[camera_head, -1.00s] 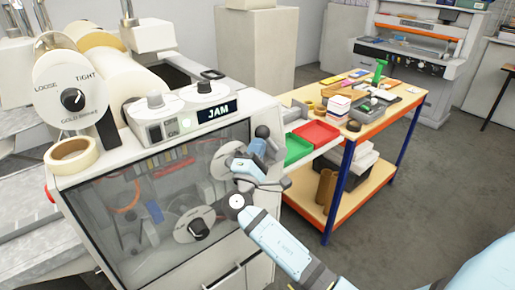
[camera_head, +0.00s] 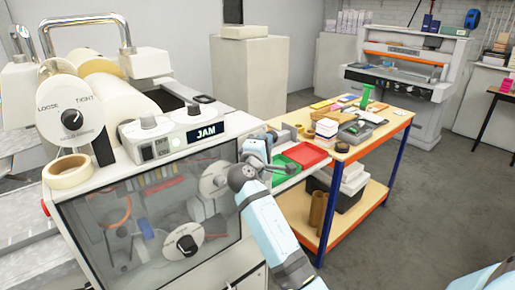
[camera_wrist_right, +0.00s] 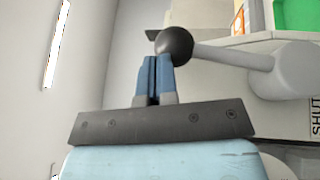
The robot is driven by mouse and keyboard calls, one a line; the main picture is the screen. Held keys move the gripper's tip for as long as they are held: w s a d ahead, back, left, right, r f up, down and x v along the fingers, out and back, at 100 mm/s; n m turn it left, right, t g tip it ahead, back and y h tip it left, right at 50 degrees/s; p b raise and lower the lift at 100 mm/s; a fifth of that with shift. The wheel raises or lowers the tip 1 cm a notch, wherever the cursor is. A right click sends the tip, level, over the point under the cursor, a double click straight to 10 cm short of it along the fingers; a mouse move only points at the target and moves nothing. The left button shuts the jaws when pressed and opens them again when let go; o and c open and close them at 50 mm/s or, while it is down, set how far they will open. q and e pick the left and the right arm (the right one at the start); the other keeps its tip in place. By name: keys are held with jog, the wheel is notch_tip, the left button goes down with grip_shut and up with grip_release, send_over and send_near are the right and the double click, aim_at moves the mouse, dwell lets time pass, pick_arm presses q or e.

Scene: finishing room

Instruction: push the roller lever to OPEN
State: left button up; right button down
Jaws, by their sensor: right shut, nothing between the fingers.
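The roller lever shows in the right wrist view as a black ball knob (camera_wrist_right: 175,46) on a pale grey rod (camera_wrist_right: 228,58) that runs right to a thick grey hub. A label at the right edge there reads SHUT. My right gripper (camera_wrist_right: 157,62) has its blue fingers together, empty, with the tips right at the knob's lower left; they look touching. In the head view my right gripper (camera_head: 258,158) is at the right end of the white machine (camera_head: 105,168), and the lever is hard to make out behind it. My left gripper is not in view.
The machine's display (camera_head: 206,134) reads JAM. A tape roll (camera_head: 69,172) lies on its top. Grey floor is clear at the right.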

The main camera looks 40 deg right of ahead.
aim_at(277, 137)
jog(key=d, duration=0.4)
jog(key=shift+w+d+b, duration=0.1)
jog(key=shift+d+b, duration=0.05)
jog(key=shift+b, duration=0.2)
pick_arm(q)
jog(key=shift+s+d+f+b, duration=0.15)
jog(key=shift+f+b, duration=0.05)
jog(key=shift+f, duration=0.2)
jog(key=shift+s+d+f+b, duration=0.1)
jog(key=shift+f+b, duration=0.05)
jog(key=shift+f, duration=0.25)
pick_arm(e)
jog(key=shift+d+f, duration=0.25)
jog(key=shift+d, duration=0.95)
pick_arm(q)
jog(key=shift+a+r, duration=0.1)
pick_arm(e)
jog(key=shift+d, duration=0.1)
